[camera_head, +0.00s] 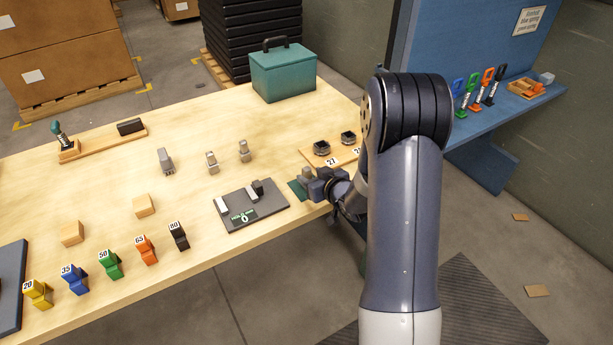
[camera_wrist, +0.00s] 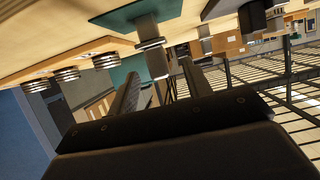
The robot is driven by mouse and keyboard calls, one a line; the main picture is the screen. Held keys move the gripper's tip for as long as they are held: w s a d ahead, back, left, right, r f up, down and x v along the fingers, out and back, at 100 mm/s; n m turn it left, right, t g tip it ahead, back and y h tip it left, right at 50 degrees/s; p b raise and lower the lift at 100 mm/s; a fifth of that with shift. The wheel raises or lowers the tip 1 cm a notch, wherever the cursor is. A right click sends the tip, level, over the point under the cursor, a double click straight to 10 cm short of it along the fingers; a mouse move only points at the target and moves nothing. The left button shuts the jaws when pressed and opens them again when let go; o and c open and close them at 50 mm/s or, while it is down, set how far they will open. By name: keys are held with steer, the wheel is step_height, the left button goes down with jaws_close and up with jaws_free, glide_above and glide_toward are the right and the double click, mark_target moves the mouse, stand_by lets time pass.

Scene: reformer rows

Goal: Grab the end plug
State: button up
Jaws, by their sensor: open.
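A small grey and tan piece (camera_head: 306,172) stands on a small green mat (camera_head: 296,189) at the table's front edge; I take it for the end plug, but no label shows. In the wrist view this piece (camera_wrist: 149,32) hangs from the green mat (camera_wrist: 121,10) in an inverted picture, ahead of the fingers. My gripper (camera_head: 313,184) is beside it, low over the table edge. In the wrist view my gripper (camera_wrist: 163,88) is open, with a finger on each side of the piece's line. Whether the fingers reach around it, I cannot tell.
A dark grey tray (camera_head: 267,210) with a small display lies left of my gripper. A wooden board (camera_head: 308,154) with dark round parts lies behind it. Several grey fittings stand mid-table, such as one fitting (camera_head: 212,162). A teal case (camera_head: 284,73) stands at the back.

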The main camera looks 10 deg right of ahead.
steer(key=shift+p+x, duration=0.9)
steer(key=shift+x, duration=2.05)
steer(key=shift+d+f, duration=0.15)
jaws_close()
